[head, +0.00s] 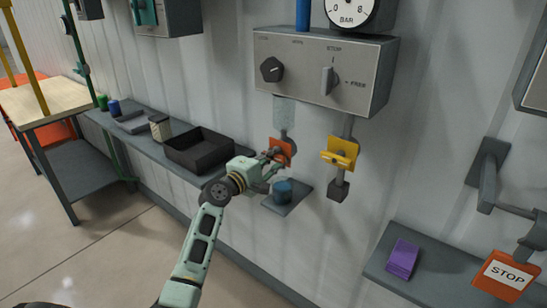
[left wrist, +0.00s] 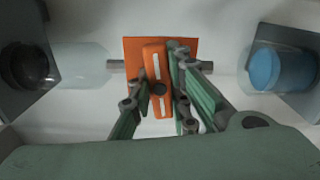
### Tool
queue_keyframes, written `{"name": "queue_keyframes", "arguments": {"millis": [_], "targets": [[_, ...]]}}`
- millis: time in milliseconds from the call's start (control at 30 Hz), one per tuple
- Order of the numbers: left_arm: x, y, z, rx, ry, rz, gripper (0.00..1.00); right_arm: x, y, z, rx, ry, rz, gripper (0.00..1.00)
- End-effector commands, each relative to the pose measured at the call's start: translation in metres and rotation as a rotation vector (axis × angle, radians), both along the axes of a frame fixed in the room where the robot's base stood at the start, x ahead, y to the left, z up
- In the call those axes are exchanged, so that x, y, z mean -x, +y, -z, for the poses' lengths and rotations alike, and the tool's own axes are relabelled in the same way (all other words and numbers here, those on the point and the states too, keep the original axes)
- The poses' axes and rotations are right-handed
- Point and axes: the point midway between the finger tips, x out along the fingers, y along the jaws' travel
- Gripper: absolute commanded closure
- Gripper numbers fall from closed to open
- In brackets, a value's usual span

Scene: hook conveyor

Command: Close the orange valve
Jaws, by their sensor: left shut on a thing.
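The orange valve (head: 281,148) is on the wall under the grey control box, on a vertical pipe between a clear tube (head: 285,112) and a blue cup (head: 284,190). My left gripper (head: 270,158) is at the valve and partly covers it. In the left wrist view, the orange handle (left wrist: 156,70) lies between the fingers of my left gripper (left wrist: 161,78), which are shut on it. The handle stands across the pipe, slightly tilted, in front of an orange plate (left wrist: 132,48). My right gripper is out of view.
A yellow valve (head: 341,152) is close on the right. Above is the control box (head: 325,70) with two knobs and a gauge (head: 348,10). A shelf with a black bin (head: 198,152) is left. A purple block (head: 403,258) and a STOP sign (head: 507,275) are lower right.

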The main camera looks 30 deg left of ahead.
Motion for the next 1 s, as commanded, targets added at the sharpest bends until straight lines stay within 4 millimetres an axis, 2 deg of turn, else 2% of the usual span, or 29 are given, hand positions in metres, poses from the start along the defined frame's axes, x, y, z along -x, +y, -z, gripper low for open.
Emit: {"name": "queue_keyframes", "arguments": {"millis": [167,367,633,667,700,867,1000], "targets": [[0.0,0.0,0.002,-0.017,0.0,0.0,1.0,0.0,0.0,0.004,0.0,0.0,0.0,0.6],[0.0,0.0,0.004,-0.138,-0.01,0.0,1.0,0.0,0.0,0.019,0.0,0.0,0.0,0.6],[0.0,0.0,0.001,-0.156,-0.01,-0.001,1.0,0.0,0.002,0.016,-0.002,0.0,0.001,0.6],[0.0,0.0,0.001,-0.156,-0.01,-0.001,0.82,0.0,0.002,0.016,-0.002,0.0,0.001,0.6],[0.0,0.0,0.001,-0.156,-0.01,-0.001,0.78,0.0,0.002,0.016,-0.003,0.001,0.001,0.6],[0.0,0.0,0.001,-0.153,-0.011,0.0,0.64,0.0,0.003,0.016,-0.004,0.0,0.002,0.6],[0.0,0.0,0.0,-0.152,-0.011,0.0,0.64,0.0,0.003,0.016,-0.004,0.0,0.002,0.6]]}}
